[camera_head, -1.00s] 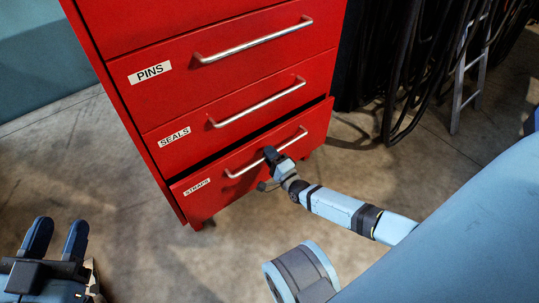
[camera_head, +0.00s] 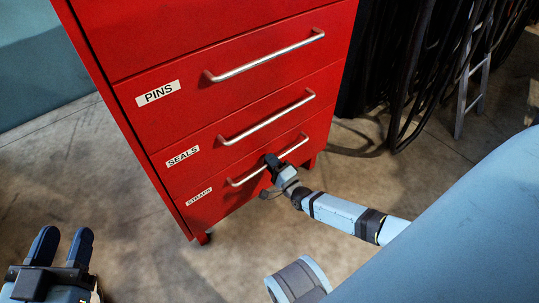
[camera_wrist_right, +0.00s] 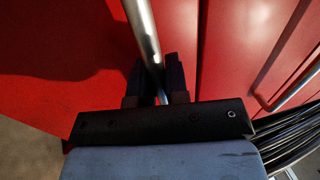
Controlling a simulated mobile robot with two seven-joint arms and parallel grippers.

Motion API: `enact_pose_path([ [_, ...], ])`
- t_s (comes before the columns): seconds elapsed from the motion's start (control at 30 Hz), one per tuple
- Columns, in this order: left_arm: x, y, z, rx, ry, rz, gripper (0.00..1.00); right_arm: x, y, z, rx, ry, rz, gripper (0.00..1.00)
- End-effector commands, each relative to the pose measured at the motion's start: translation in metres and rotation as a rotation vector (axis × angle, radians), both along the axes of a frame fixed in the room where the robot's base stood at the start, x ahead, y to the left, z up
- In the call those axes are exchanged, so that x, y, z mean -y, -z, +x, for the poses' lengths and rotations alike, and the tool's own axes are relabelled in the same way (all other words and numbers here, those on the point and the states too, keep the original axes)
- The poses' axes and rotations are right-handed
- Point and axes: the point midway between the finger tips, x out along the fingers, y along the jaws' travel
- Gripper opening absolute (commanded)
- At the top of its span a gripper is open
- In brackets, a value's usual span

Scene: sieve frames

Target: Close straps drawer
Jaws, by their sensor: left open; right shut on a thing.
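The straps drawer (camera_head: 218,199) is the lowest drawer of the red cabinet, with a small label at its left. In the head view its front looks about flush with the drawer above. My right gripper (camera_head: 273,163) is at the middle of the straps drawer's handle (camera_head: 245,180). In the right wrist view the metal bar (camera_wrist_right: 143,32) runs between the two dark fingers (camera_wrist_right: 158,80), which are shut on it. My left gripper (camera_head: 63,248) is open and empty at the lower left, apart from the cabinet.
The seals drawer (camera_head: 210,150) and the pins drawer (camera_head: 225,95) above look shut. Dark hanging cables (camera_head: 405,90) and a ladder (camera_head: 470,85) stand at the right behind the cabinet. The concrete floor (camera_head: 110,190) is clear at left.

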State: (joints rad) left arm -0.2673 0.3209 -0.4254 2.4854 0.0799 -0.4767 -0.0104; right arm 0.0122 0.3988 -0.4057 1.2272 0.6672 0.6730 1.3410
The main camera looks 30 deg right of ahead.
Motion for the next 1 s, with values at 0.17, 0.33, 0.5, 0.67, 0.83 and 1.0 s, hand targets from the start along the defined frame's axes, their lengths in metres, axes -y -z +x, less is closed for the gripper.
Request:
enact_pose_path([
  [0.17,0.001,0.0,-0.001,0.001,0.002,-0.002,0.43,0.001,-0.002,0.004,0.002,0.002,0.0,0.28],
  [0.33,0.001,-0.002,-0.001,0.007,0.002,-0.002,0.43,0.001,-0.001,0.003,0.002,0.002,0.0,0.39],
  [0.5,0.0,-0.003,0.0,0.009,0.002,-0.002,0.43,0.001,-0.001,0.001,0.001,0.001,0.0,0.39],
  [0.67,0.001,-0.009,-0.001,-0.002,0.006,-0.01,0.43,0.002,0.001,-0.014,-0.002,0.001,-0.001,0.39],
  [0.83,0.004,-0.014,-0.004,-0.055,0.012,-0.046,0.43,0.005,0.006,-0.049,-0.003,0.001,0.0,0.39],
  [1.0,0.008,-0.006,-0.012,-0.147,0.011,-0.092,0.43,0.008,0.015,-0.087,-0.002,0.001,-0.001,0.39],
])
